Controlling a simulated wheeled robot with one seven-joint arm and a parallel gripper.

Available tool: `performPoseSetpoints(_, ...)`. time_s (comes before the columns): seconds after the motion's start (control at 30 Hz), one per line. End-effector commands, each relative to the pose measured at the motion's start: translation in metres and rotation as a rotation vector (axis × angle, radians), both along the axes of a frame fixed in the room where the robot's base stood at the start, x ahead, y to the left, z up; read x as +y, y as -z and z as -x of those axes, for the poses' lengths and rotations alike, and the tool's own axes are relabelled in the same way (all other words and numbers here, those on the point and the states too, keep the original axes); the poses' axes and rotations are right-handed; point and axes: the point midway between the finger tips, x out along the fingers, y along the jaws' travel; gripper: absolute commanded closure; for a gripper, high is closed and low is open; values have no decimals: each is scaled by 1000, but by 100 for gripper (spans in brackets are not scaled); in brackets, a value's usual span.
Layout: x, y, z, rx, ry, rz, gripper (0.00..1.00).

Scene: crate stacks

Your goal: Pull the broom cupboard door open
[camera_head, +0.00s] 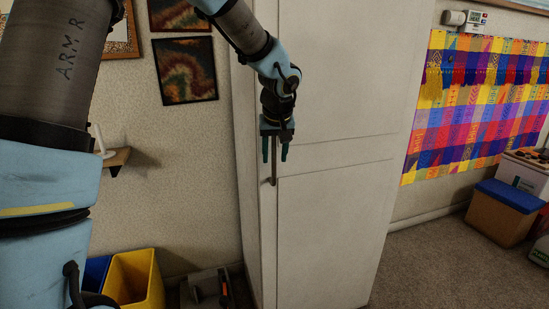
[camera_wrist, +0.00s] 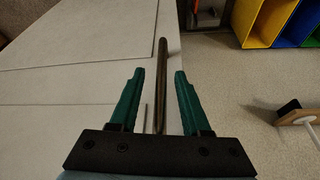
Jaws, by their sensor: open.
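The white broom cupboard door (camera_head: 330,215) stands in the middle of the head view and looks closed; its panel (camera_wrist: 70,90) also fills the left of the wrist view. A thin dark upright bar handle (camera_head: 274,168) is near the door's left edge. The handle (camera_wrist: 160,75) shows in the wrist view, running between the fingers. My gripper (camera_head: 275,150) is open, with its green fingers pointing down over the upper part of the handle. In the wrist view the gripper (camera_wrist: 157,80) has one finger on each side of the bar, with gaps visible.
A yellow bin (camera_head: 135,280) and a blue bin (camera_head: 97,272) stand on the floor left of the cupboard. A small wall shelf (camera_head: 117,158) is at left. Carpet (camera_head: 430,265) lies clear to the right. A box with a blue lid (camera_head: 505,210) stands at far right.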

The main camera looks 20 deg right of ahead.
Motion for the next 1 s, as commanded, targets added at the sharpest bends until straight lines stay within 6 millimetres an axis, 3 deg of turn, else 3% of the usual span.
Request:
performPoseSetpoints(0.2, -2, 15, -6, 0, 0, 0, 53)
performPoseSetpoints(0.5, -2, 17, -7, -1, 0, 1, 54)
performPoseSetpoints(0.9, -2, 17, -7, 0, 0, 1, 99)
performPoseSetpoints(1.0, -2, 17, -7, 0, 0, 1, 100)
